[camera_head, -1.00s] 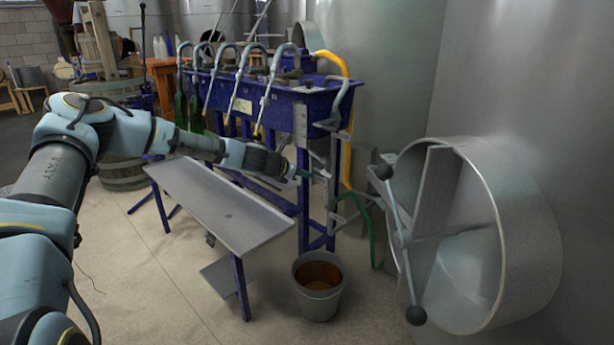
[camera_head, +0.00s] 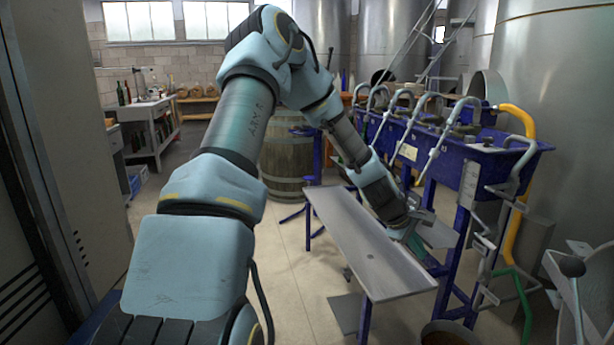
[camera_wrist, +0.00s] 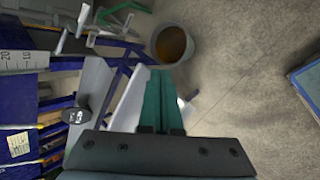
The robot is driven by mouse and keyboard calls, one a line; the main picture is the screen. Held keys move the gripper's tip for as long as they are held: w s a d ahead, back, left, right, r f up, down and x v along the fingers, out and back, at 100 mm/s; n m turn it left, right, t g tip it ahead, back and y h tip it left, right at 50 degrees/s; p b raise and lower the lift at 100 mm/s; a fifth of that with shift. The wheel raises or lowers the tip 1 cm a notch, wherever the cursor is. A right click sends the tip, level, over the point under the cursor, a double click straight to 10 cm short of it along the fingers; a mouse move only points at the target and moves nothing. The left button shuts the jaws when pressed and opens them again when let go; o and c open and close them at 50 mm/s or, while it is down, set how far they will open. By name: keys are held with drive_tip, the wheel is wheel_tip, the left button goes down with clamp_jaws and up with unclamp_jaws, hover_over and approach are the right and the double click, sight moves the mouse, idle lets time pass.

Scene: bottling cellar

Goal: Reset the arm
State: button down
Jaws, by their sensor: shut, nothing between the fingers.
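My arm reaches from the lower left of the head view over the grey metal bench (camera_head: 345,235). My gripper (camera_head: 416,246) is beside the bench's right edge, in front of the blue bottle filler (camera_head: 450,165); I cannot tell whether it touches either. In the wrist view the two green fingers (camera_wrist: 161,76) are together with nothing between them. They point towards a grey bucket (camera_wrist: 157,45) on the floor, with brown contents.
The blue filler frame stands close to my gripper, with a yellow pipe (camera_head: 520,130) on its right. A barrel (camera_head: 287,160) stands behind my arm. A side table with bottles (camera_head: 147,110) is at the back left. Open floor lies left of the bench.

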drive_tip(key=s+a+r+m+y+p, duration=0.1)
drive_tip(key=s+a+r+m+y, duration=0.1)
drive_tip(key=a, duration=0.9)
drive_tip(key=s+a+r+m+y+p, duration=0.1)
drive_tip(key=s+a+r+m+y, duration=0.1)
drive_tip(key=s+a+r+m, duration=0.2)
drive_tip(key=s+a+r+m+y+p, duration=0.2)
drive_tip(key=s+a+r, duration=0.5)
drive_tip(key=a, duration=1.3)
drive_tip(key=shift+s+a+r+m+y, duration=0.2)
drive_tip(key=shift+s+r+m+y, duration=0.1)
drive_tip(key=shift+r+m+y, duration=0.15)
